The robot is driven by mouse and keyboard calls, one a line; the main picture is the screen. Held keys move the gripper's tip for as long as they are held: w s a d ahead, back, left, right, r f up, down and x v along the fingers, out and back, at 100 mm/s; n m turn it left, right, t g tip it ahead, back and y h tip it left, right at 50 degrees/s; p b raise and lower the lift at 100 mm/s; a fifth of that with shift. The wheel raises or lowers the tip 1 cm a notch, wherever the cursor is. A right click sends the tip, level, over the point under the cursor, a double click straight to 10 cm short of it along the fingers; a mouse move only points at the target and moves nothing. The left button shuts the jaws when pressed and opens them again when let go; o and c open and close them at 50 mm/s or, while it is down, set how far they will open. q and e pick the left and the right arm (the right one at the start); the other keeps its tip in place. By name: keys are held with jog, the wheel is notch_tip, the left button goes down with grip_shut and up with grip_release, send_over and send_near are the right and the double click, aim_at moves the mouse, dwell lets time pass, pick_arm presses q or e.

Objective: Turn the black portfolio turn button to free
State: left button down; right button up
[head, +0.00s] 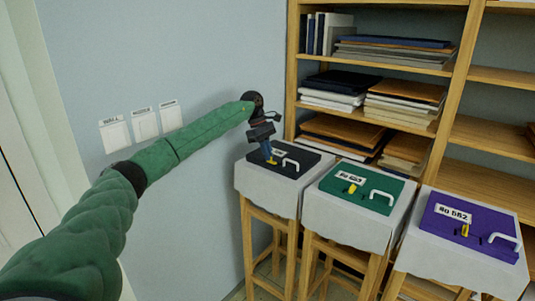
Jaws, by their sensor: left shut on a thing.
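The black portfolio (304,159) lies on a cloth-covered stool, with a white label and a white handle on its top. Its yellow turn button (272,161) shows just below my left gripper (268,157). My left arm reaches in from the left, and the gripper points down at the button, shut on it. The fingers hide part of the button and the label, so I cannot tell exactly which way the button points. My right gripper is not in view.
A green portfolio (378,199) and a purple portfolio (479,217), each with a yellow button and white handle, lie on stools to the right. A wooden shelf (450,95) with stacked folders stands behind. Three switch plates (145,124) are on the left wall.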

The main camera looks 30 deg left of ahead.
pick_arm(q)
jog(key=c, duration=1.6)
grip_release()
